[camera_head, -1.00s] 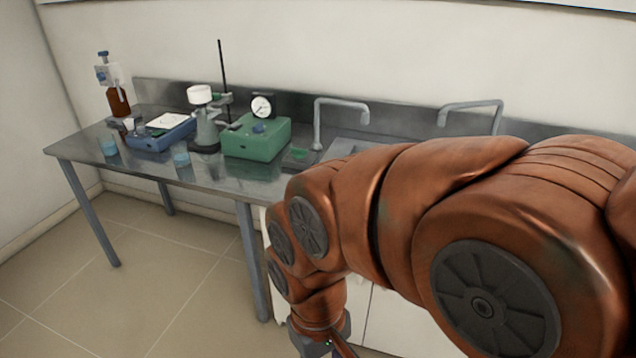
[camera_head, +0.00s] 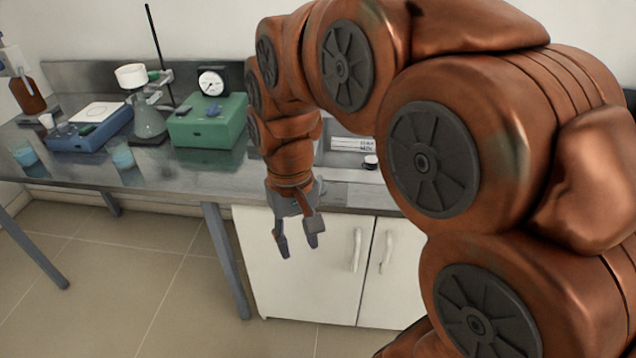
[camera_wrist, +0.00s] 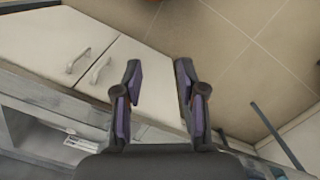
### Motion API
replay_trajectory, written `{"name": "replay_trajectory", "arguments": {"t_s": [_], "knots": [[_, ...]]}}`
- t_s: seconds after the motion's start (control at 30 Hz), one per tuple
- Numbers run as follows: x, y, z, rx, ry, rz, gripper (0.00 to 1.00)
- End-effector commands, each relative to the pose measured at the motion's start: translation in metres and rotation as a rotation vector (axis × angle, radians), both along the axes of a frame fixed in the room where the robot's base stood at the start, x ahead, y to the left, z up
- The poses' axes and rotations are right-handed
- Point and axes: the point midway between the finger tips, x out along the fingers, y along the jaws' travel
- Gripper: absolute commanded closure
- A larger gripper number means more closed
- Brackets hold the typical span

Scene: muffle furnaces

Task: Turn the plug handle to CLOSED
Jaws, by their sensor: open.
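My gripper (camera_head: 297,246) hangs in front of the white cabinet, pointing down, below the bench edge. I cannot pick out a plug handle or a CLOSED mark for certain. A conical flask (camera_head: 149,119) with a white funnel (camera_head: 131,76) stands on the bench, left of my gripper. A small green part (camera_head: 160,77) shows beside the funnel, too small to identify. A green box (camera_head: 209,130) with a round dial gauge (camera_head: 212,81) stands right of the flask.
A blue device (camera_head: 88,133), two beakers and a brown bottle (camera_head: 28,95) stand at the left of the bench. A thin black rod (camera_head: 158,52) rises behind the flask. The white cabinet (camera_head: 335,275) has two handles. My arm hides the bench's right part.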

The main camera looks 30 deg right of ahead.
Motion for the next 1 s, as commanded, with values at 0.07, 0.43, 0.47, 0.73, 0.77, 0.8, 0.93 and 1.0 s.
{"name": "replay_trajectory", "arguments": {"t_s": [0.07, 0.43, 0.47, 0.73, 0.77, 0.8, 0.93, 1.0], "knots": [[0.027, -0.011, -0.004, -0.001, -0.007, -0.041, 0.59], [0.138, -0.077, -0.014, -0.010, -0.046, -0.236, 0.59], [0.146, -0.084, -0.016, -0.012, -0.051, -0.253, 0.59], [0.209, -0.150, -0.038, -0.026, -0.079, -0.408, 0.59], [0.214, -0.157, -0.042, -0.028, -0.081, -0.424, 0.59], [0.221, -0.166, -0.045, -0.030, -0.087, -0.445, 0.59], [0.237, -0.191, -0.054, -0.038, -0.097, -0.498, 0.59], [0.242, -0.201, -0.058, -0.041, -0.099, -0.519, 0.59]]}}
